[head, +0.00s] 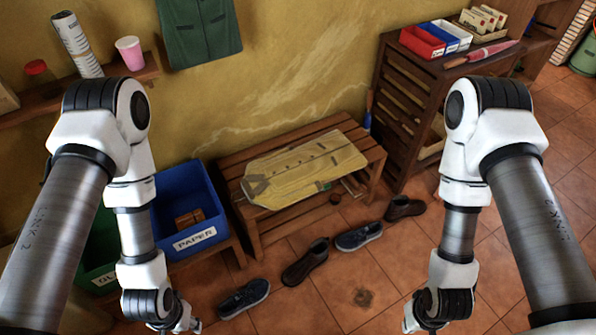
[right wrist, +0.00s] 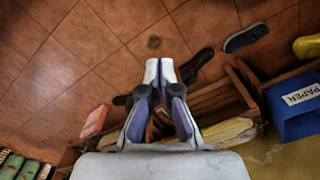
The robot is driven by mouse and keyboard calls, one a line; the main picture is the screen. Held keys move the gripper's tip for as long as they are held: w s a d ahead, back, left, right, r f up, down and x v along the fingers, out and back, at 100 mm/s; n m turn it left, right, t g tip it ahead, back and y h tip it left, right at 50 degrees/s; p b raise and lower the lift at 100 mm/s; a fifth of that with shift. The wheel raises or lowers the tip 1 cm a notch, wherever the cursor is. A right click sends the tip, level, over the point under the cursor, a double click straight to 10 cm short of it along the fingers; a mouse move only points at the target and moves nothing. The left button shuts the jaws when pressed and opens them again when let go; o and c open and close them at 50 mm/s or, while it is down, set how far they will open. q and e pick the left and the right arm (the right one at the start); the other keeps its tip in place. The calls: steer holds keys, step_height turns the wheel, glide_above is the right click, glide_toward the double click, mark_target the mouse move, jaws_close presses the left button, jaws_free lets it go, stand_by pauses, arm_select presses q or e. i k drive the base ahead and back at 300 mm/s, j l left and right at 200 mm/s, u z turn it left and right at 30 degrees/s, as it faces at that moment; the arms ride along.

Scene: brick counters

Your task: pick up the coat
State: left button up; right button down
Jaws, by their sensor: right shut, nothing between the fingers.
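The yellow-tan coat (head: 305,170) lies flat on a slatted wooden bench (head: 232,160) against the wall in the head view. Part of it also shows in the right wrist view (right wrist: 232,131), beside the fingers and partly hidden by my gripper. My right gripper (right wrist: 159,72) is shut and empty, apart from the coat. In the head view both wrists hang at the bottom edge, in front of the bench on either side.
Several dark shoes (head: 305,262) lie on the tiled floor before the bench. A blue PAPER bin (head: 185,190) stands left of it, and a slatted wooden cabinet (head: 415,110) stands right. A green garment (head: 198,30) hangs on the wall. Floor between my arms is partly clear.

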mark_target(274, 181)
steer(key=i+l+u, duration=0.15)
steer(key=i+u, duration=0.2)
steer(key=i, duration=0.15)
steer(key=i+l+u, duration=0.35)
steer(key=i+j, duration=0.05)
steer(key=i, duration=0.05)
